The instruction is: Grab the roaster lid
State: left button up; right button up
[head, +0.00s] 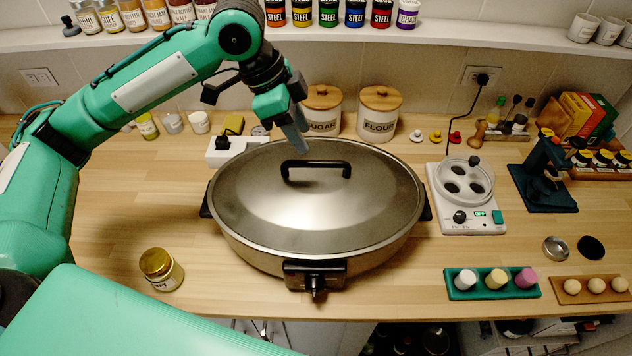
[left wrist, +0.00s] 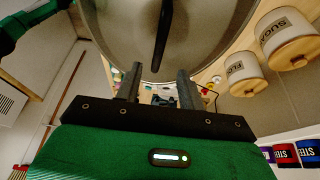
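The roaster lid (head: 260,205) is a shiny metal dome with a black bar handle (head: 316,164) on top. It sits on the wide oval roaster (head: 262,258) in the middle of the counter. My left gripper (head: 300,140) is above the back of the lid, just behind and left of the handle, pointing down and holding nothing. In the left wrist view its two fingers (left wrist: 158,80) are spread apart, with the lid (left wrist: 205,35) and its handle (left wrist: 162,38) beyond the tips. The right gripper is not in view.
Sugar (head: 322,108) and flour (head: 380,112) canisters stand behind the roaster. A honey jar (head: 160,269) is at front left, and a white egg cooker (head: 466,195) at right. Bare counter (head: 120,205) lies left of the roaster.

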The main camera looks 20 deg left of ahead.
aim_at(314, 161)
pick_arm(q)
jog(key=x, duration=0.2)
jog(key=shift+w+d+f, duration=0.1)
jog(key=shift+w+f, duration=0.05)
jog(key=shift+f, duration=0.15)
jog(key=shift+d+f+p, duration=0.1)
jog(key=shift+f+p, duration=0.2)
jog(key=shift+p, duration=0.05)
jog(key=p+x, duration=0.1)
jog(key=x, duration=0.2)
jog(key=shift+s+f, duration=0.25)
jog(key=shift+f, duration=0.15)
jog(key=shift+w+d+f, duration=0.1)
jog(key=shift+f, duration=0.25)
grip_shut()
jog(key=shift+r, duration=0.1)
